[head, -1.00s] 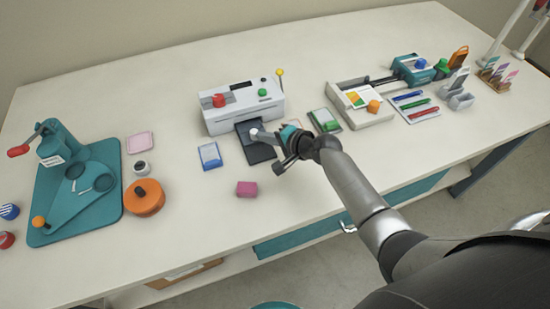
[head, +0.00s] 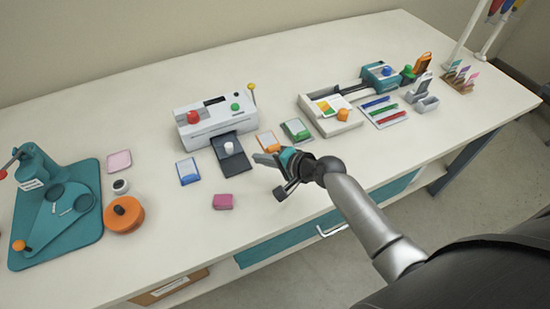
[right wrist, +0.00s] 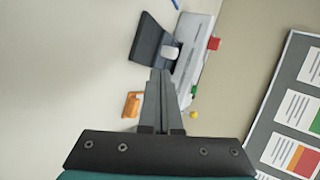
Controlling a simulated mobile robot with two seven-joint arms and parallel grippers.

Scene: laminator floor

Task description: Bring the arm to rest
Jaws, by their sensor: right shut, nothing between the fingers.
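My right gripper (head: 268,160) is shut and empty. It hangs over the table's front half, just right of the laminator's dark tray. In the right wrist view its two fingers (right wrist: 160,82) lie together, with nothing between them. The white laminator (head: 217,117) stands behind it, with a red knob and a green knob on top. Its dark tray (head: 238,162) sticks out to the front and bears a small white piece (head: 229,147). The tray also shows in the right wrist view (right wrist: 146,40). My left gripper is not in view.
A pink block (head: 222,202) and a blue-edged card stack (head: 188,171) lie left of the gripper. Orange (head: 268,143) and green (head: 296,129) stacks are close behind it. A teal press (head: 60,215) and orange tin (head: 124,215) stand left. The table front is mostly clear.

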